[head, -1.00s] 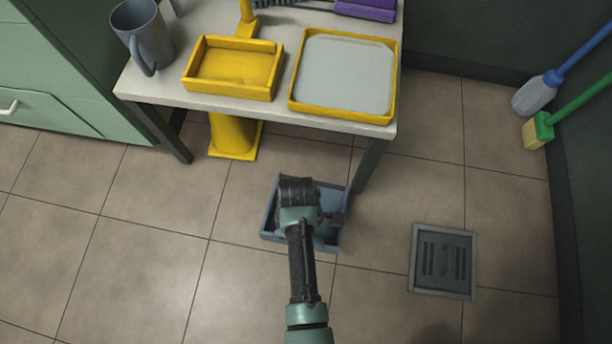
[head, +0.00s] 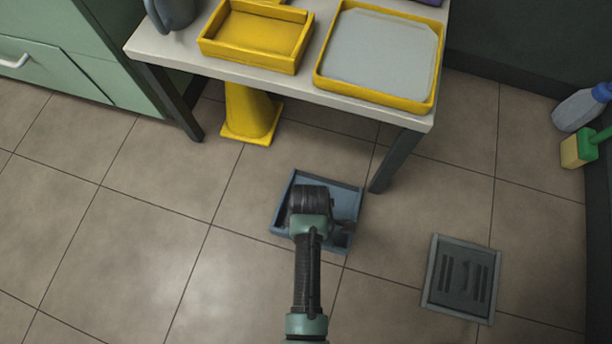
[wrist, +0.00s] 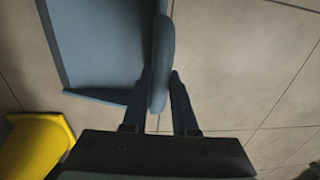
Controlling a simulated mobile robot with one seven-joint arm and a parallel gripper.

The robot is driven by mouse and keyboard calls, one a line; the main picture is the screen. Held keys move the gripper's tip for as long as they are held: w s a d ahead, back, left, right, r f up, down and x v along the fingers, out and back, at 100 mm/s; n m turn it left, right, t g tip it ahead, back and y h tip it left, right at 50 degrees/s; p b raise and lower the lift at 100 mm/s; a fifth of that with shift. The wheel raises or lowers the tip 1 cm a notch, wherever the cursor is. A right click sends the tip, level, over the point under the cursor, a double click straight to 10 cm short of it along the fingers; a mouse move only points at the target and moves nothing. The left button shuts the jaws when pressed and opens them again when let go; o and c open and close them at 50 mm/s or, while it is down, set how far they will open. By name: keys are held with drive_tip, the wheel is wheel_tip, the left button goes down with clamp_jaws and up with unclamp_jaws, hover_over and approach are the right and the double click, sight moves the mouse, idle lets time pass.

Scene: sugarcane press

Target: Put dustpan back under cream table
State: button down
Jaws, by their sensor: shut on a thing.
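The blue-grey dustpan (head: 346,198) is in front of the cream table (head: 270,78), near its front right leg. Its pan and handle (wrist: 161,65) also show in the wrist view. My gripper (wrist: 160,98) is shut on the handle, with one finger on each side of it. In the head view my arm covers the middle of the pan and hides the fingers. I cannot tell whether the pan touches the floor.
A yellow cone-like object (head: 250,115) stands under the table toward the left. A floor drain (head: 462,278) lies at the right. The table holds two yellow trays and a mug (head: 172,12).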

wheel_tip(320, 180, down, 3)
drive_tip(key=shift+f+b, duration=0.1)
drive_tip(key=shift+b, duration=1)
drive_tip(key=c, duration=0.7)
unclamp_jaws()
drive_tip(key=r+p, duration=0.3)
drive_tip(key=r, duration=0.1)
drive_tip(key=r+p, duration=0.2)
drive_tip(key=r, duration=0.2)
drive_tip(key=w+r+p, duration=0.1)
drive_tip(key=r+p, duration=0.2)
drive_tip(key=r, duration=0.1)
drive_tip(key=shift+d+r+p, duration=0.15)
drive_tip(key=shift+p, duration=0.15)
